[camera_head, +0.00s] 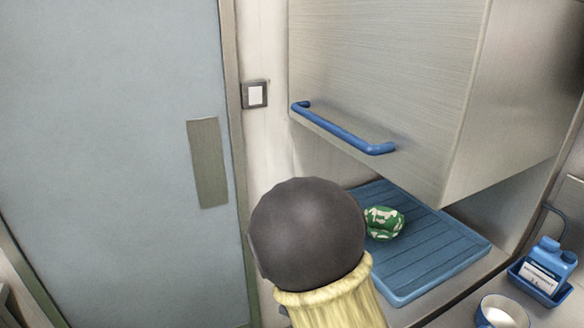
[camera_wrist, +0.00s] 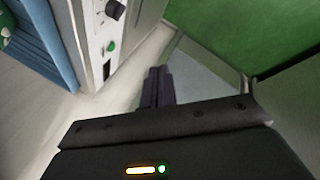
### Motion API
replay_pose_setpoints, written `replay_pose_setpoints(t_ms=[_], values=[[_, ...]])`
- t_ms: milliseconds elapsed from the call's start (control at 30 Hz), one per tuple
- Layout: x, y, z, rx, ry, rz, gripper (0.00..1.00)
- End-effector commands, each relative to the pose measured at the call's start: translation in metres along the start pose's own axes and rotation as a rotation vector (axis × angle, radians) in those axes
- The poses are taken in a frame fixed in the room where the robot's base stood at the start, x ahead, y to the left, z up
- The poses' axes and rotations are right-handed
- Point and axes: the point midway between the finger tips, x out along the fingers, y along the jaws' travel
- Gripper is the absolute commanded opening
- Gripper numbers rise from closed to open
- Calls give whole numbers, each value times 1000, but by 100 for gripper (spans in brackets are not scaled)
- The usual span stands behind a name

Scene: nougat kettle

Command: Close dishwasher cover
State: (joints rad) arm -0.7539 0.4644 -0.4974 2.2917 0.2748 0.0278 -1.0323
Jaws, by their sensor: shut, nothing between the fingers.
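The dishwasher cover (camera_head: 390,75) is a large brushed-metal hood in the head view. It is raised, with an open gap between it and the blue rack (camera_head: 440,250) below. A blue bar handle (camera_head: 345,133) runs along its lower front edge. A green and white object (camera_head: 383,222) sits on the rack, partly hidden by my arm. My gripper (camera_wrist: 157,76) shows only in the wrist view; its dark fingers are together and empty. It is to the right of a pale control panel (camera_wrist: 105,45) and apart from the handle, which is not in the wrist view.
A grey-blue door (camera_head: 110,150) stands at the left, with a switch (camera_head: 255,94) beside it. The wrist view shows a green surface (camera_wrist: 235,30) at the top.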

Motion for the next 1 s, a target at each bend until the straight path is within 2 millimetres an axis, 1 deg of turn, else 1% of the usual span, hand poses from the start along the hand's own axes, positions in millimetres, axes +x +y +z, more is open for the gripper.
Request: replay_pose_setpoints(t_ms=[33,200,500,600,733,1000], values=[[-8,1,15,99,-1,-31,0],[-33,-6,53,403,-21,-119,0],[-85,-23,117,886,-98,-187,0],[-98,-30,133,1006,-130,-185,0],[-107,-36,144,1092,-155,-179,0],[-108,-38,146,1110,-163,-178,0]])
